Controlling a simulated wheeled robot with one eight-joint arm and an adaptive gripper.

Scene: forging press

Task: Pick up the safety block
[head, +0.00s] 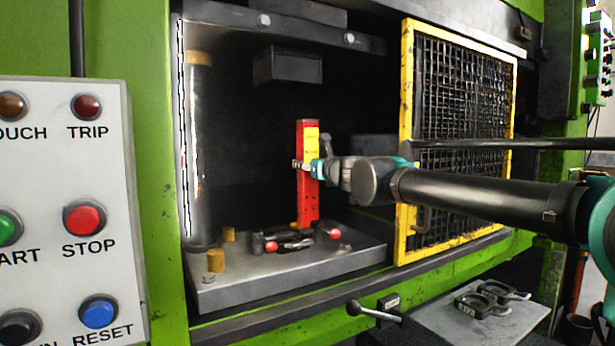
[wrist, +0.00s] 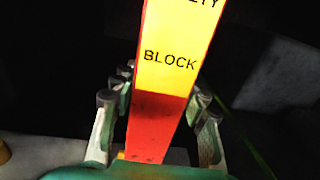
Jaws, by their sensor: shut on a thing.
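The safety block (head: 307,190) is a tall red bar with a yellow label, upright inside the press above the grey bed plate (head: 350,262). In the wrist view the safety block (wrist: 158,115) fills the middle, with the word BLOCK readable on its yellow part. My gripper (head: 306,166) reaches in from the right and is shut on the block at about mid-height. In the wrist view its fingers (wrist: 157,120) stand on both sides of the block. Whether the block's foot touches the plate or the parts there is hard to tell.
Dark tooling with red ends (head: 290,240) lies at the block's foot. Yellow posts (head: 215,260) stand on the plate's left. A dark upper die (head: 288,65) hangs above. A yellow mesh guard (head: 460,130) is at right, behind my arm. A button panel (head: 70,210) is at left.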

